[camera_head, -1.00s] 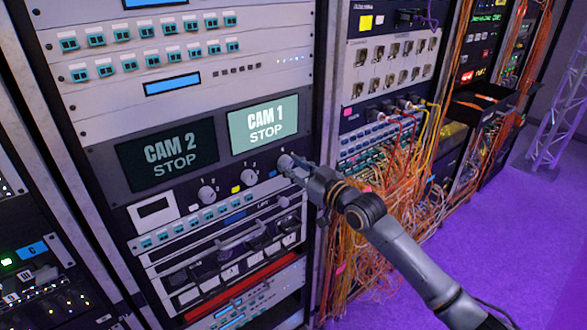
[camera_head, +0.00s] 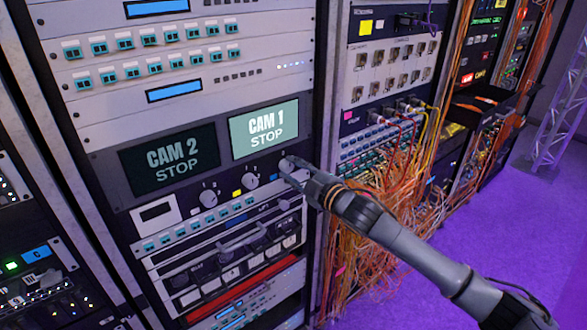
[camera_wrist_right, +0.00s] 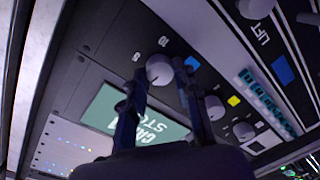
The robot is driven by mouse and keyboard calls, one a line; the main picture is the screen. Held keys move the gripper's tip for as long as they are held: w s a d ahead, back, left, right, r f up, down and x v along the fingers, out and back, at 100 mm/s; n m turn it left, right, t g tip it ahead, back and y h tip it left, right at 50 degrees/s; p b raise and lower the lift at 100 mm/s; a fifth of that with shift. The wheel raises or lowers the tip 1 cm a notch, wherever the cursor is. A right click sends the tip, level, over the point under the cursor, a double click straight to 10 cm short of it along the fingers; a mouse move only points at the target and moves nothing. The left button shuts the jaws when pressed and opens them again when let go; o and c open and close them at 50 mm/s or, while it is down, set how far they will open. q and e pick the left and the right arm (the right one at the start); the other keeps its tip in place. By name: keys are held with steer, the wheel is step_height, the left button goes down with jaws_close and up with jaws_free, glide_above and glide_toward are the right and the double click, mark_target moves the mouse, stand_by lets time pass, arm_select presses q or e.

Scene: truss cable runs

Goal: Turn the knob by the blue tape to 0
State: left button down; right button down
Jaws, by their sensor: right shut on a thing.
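The knob by the blue tape (camera_head: 285,164) is a round grey-white knob on the dark rack panel, below the lit CAM 1 STOP screen (camera_head: 264,129). The blue tape (camera_head: 273,177) is a small patch at its lower left. My right gripper (camera_head: 291,169) is shut on this knob. In the right wrist view the knob (camera_wrist_right: 159,69) shows between the fingertips (camera_wrist_right: 158,78), with the blue tape (camera_wrist_right: 192,63) beside it. Small markings stand around the knob. I cannot tell which one it points to. My left gripper is not in view.
A knob (camera_head: 249,181) by yellow tape (camera_head: 237,194) and a knob (camera_head: 208,198) by white tape (camera_head: 194,211) sit to the left. A handled drawer panel (camera_head: 240,262) is below. Orange cables (camera_head: 390,180) hang to the right. Purple floor (camera_head: 480,220) is open.

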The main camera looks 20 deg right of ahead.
steer(key=shift+n, duration=0.6)
steer(key=c, duration=1)
jaws_free()
steer(key=shift+s, duration=0.1)
steer(key=shift+s+d+f, duration=0.1)
steer(key=shift+s+d, duration=0.1)
steer(key=shift+s, duration=0.15)
steer(key=v, duration=1.1)
